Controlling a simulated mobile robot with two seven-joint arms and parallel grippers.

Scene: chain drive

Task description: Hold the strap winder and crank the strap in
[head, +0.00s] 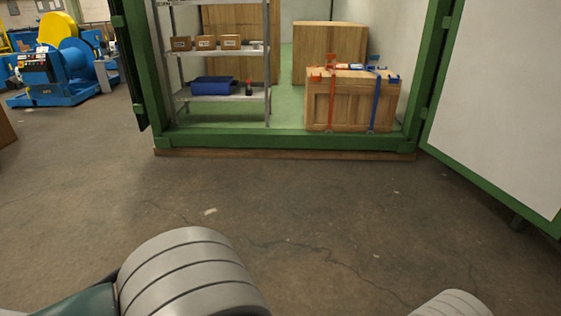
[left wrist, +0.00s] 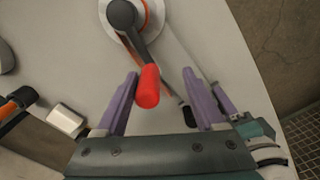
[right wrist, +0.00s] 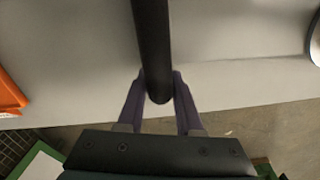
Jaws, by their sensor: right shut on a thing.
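In the left wrist view the strap winder shows as a round white reel (left wrist: 153,18) with an orange ring and a grey crank arm (left wrist: 122,14). The crank ends in a red knob (left wrist: 148,90). My left gripper (left wrist: 160,74) is open, its purple fingers apart on either side of the knob. In the right wrist view my right gripper (right wrist: 159,75) is shut on a dark round bar handle (right wrist: 152,40); what the bar joins is out of view. Neither gripper shows in the head view.
A pale table top (right wrist: 80,60) lies under the bar. An orange thing (right wrist: 10,95) is at its left. In the head view, a green-framed container (head: 285,141) holds shelves (head: 215,99) and a strapped wooden crate (head: 345,108). The floor before it is clear. Blue machinery (head: 60,80) stands left.

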